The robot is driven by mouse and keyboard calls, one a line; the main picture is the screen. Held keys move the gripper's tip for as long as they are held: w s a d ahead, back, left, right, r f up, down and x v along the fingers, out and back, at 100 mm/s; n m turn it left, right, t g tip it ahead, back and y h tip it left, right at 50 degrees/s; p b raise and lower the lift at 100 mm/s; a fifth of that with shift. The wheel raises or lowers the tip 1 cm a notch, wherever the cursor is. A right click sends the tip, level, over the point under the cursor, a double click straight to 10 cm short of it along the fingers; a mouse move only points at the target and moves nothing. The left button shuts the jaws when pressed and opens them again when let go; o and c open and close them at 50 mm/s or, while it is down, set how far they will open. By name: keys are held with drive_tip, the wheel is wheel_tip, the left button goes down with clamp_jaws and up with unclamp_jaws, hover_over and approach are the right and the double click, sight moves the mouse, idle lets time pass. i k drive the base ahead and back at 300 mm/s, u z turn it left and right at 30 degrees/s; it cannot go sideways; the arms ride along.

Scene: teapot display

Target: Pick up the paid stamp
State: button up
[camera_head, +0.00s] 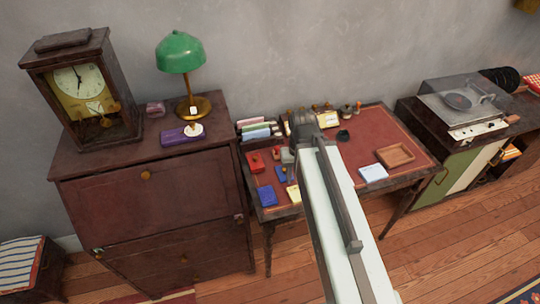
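The paid stamp cannot be singled out at this size. Several small items lie on the left part of the red-topped desk (360,150): a red pad-like block (257,162), a small red piece (276,153), a small blue piece (281,173), a larger blue block (266,196) and a yellow block (294,193). Small knob-like objects (346,109) stand along the desk's back edge. My arm reaches over the desk from the bottom. My gripper (303,122) is the dark end near the back edge; its fingers are not clear, and no held thing shows.
A file holder (257,130) stands at the desk's back left. A wooden tray (395,156) and white paper stack (373,173) lie on the right. A cabinet with clock (84,90) and green lamp (181,55) stands left; a record player (463,105) right.

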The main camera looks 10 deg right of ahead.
sight(276, 152)
drive_tip(key=u, duration=3.8)
drive_tip(key=k, duration=2.55)
drive_tip(key=z, duration=0.65)
drive_tip(key=i, duration=1)
drive_tip(key=u, duration=0.05)
